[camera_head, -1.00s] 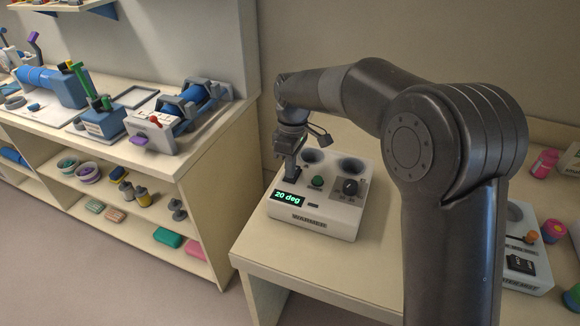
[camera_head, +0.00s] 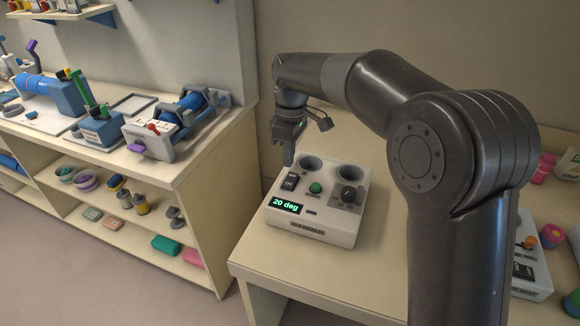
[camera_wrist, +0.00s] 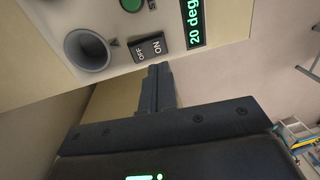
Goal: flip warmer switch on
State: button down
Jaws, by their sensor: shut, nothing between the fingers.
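The warmer (camera_head: 310,230) is a pale box on the table with two round wells, a green button (camera_head: 316,188), a black knob (camera_head: 349,194) and a lit display (camera_head: 286,206) reading "20 deg". Its black rocker switch (camera_head: 290,181), marked OFF and ON, is at the left of the panel; it also shows in the wrist view (camera_wrist: 149,46). I cannot tell which side is pressed. My gripper (camera_head: 289,162) is shut and empty, pointing down just behind and above the switch. In the wrist view its fingertips (camera_wrist: 158,68) appear close beside the switch, apparently apart from it.
A second device (camera_head: 530,270) stands at the right of the table, partly behind my arm, near a pink jar (camera_head: 543,165) and other small items. A separate bench (camera_head: 190,165) with equipment is at the left. Bare table lies in front of the warmer.

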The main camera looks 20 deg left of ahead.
notch_tip(320, 180, up, 9)
jog(key=s, duration=0.1)
jog(key=shift+s+f, duration=0.2)
jog(key=s+d+r+m+t, duration=0.2)
jog(key=s+d+m, duration=0.15)
jog(key=d, duration=0.75)
jog(key=s+d+r+m+t, duration=0.1)
jog(key=s+d+r+m, duration=0.3)
jog(key=d, duration=0.7)
jog(key=s+d+f+m+t, duration=0.2)
jog(key=s+d+f+m, duration=0.3)
jog(key=s+d, duration=0.1)
jog(key=s+d+f+m+t, duration=0.1)
jog(key=s+d+f+m, duration=0.4)
jog(key=d, duration=0.4)
jog(key=shift+s+d+t, duration=0.3)
jog(key=shift+s+t, duration=0.1)
jog(key=shift+s, duration=0.45)
jog(key=shift+m, duration=0.25)
